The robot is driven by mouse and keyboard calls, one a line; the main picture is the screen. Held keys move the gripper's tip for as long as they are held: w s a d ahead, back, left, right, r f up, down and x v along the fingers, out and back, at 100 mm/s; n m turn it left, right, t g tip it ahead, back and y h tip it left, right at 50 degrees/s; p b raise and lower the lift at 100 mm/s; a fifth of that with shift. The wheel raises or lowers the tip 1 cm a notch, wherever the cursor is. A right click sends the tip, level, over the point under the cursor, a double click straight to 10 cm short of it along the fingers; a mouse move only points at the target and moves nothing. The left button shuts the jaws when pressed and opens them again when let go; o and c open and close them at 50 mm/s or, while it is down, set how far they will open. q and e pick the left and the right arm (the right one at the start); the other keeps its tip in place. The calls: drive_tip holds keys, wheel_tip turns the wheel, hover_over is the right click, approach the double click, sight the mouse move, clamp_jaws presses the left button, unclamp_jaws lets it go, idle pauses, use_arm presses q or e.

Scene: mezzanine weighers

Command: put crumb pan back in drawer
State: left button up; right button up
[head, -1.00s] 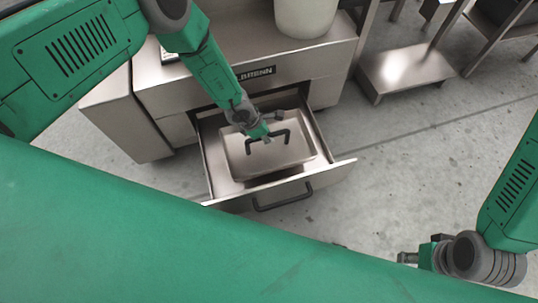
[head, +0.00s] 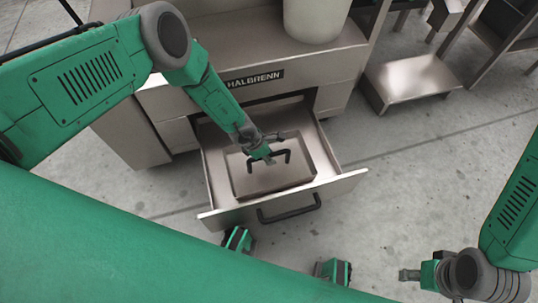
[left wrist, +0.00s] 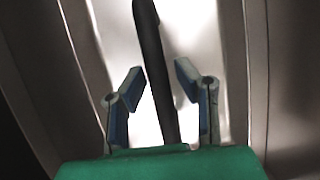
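The crumb pan (head: 240,181) is a shallow metal tray with a black arched handle (head: 285,155). In the head view it is inside the pulled-out drawer (head: 330,172). My left gripper (head: 264,153) reaches down from the left to the handle and hides part of it. In the left wrist view the gripper (left wrist: 158,82) is open, its two fingers on either side of the black handle bar (left wrist: 157,75), with visible gaps. The bright pan floor lies beneath. My right gripper (head: 408,275) is away from the drawer at lower right; its fingers are too small to read.
The drawer front has a black pull handle (head: 289,208). The metal cabinet (head: 300,65) behind carries a HALBRENN plate and a pale round container (head: 314,18). A low metal platform (head: 412,80) stands at the right. Grey floor is open right of the drawer.

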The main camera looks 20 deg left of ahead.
use_arm(q)
drive_tip(key=shift+d+r, duration=0.15)
drive_tip(key=shift+d, duration=0.4)
drive_tip(key=shift+r, duration=0.15)
drive_tip(key=p+v, duration=0.2)
drive_tip(key=v, duration=0.2)
drive_tip(key=p+v, duration=0.3)
drive_tip(key=v, duration=0.1)
drive_tip(key=shift+w+a, duration=0.1)
drive_tip(key=shift+a, duration=0.15)
drive_tip(key=p+v, duration=0.2)
drive_tip(key=v, duration=0.1)
drive_tip(key=shift+s+r, duration=0.25)
drive_tip(key=shift+r, duration=0.1)
use_arm(e)
wheel_tip(320, 180, up, 7)
drive_tip(key=d, duration=0.1)
drive_tip(key=shift+f, duration=0.15)
use_arm(q)
drive_tip(key=shift+a, duration=0.1)
use_arm(e)
drive_tip(key=shift+a, duration=0.1)
